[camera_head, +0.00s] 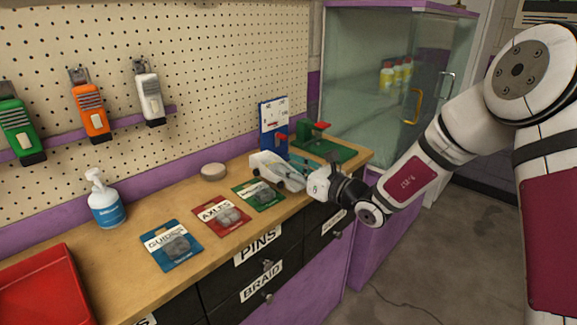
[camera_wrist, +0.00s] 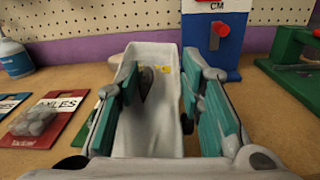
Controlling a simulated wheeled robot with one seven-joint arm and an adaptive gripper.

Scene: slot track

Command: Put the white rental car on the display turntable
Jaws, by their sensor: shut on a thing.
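The white car (camera_head: 262,160) is near the far end of the wooden bench, in front of the blue stand. In the wrist view the white car (camera_wrist: 154,122) lies lengthwise between the two teal-padded fingers. My gripper (camera_wrist: 158,75) is shut on it, one finger along each side; it also shows in the head view (camera_head: 284,172). I cannot tell whether the car touches the bench. A small grey round disc (camera_head: 213,171), which looks like the display turntable, lies flat and empty on the bench, left of the car.
Guides (camera_head: 171,245), axles (camera_head: 221,215) and pins (camera_head: 258,194) packets lie along the front. The blue stand (camera_head: 272,128) and green tool (camera_head: 322,145) stand at the far end. A pump bottle (camera_head: 105,203) and red tray (camera_head: 45,292) are left. Bench is clear around the disc.

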